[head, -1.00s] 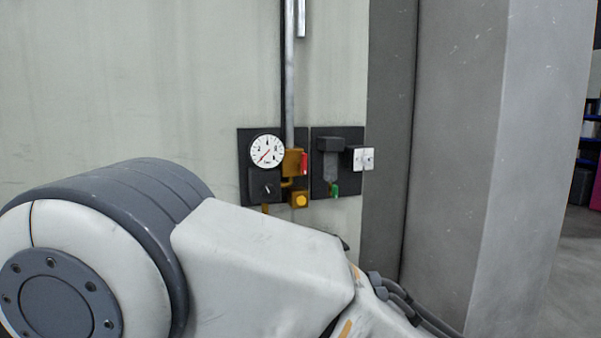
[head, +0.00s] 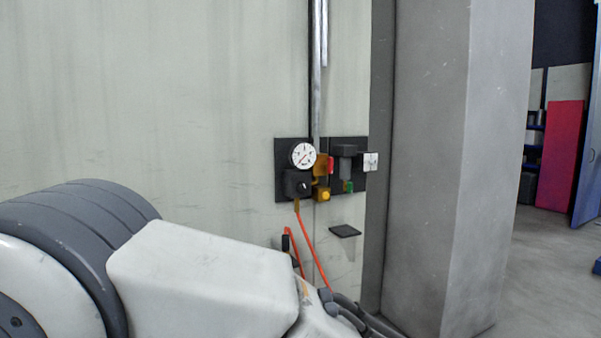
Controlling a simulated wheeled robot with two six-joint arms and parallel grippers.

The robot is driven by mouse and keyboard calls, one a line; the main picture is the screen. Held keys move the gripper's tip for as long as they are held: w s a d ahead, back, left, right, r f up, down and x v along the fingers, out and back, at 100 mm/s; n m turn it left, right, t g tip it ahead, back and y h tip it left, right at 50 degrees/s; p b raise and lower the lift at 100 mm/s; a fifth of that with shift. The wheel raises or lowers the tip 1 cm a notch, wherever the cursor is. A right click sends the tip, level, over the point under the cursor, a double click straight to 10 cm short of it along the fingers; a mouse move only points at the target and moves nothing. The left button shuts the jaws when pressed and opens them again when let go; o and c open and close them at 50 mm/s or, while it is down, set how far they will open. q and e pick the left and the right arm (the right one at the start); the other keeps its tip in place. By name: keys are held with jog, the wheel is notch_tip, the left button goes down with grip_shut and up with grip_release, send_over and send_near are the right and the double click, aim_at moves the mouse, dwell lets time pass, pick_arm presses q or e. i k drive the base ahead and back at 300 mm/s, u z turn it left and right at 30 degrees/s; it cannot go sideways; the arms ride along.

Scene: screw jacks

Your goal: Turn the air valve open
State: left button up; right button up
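The air valve is on a dark panel on the wall. Its red handle (head: 331,165) stands upright on the right side of a brass body (head: 321,165), below a grey vertical pipe (head: 318,85). Left of it is a round white gauge (head: 303,155) with a red needle, above a black knob block (head: 297,184). A yellow button (head: 323,195) sits below the brass body. My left arm fills the lower left, and its gripper is out of view. My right gripper does not show.
An orange hose (head: 308,240) hangs from the panel. A small black shelf (head: 345,231) juts out below the panel. A wide grey pillar (head: 430,150) stands close on the right. Open floor (head: 535,270) lies beyond it.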

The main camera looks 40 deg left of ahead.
aim_at(329, 163)
jog(key=z, duration=1.25)
jog(key=i, duration=1.1)
jog(key=u, duration=2.7)
jog(key=i, duration=0.55)
jog(key=u, duration=0.2)
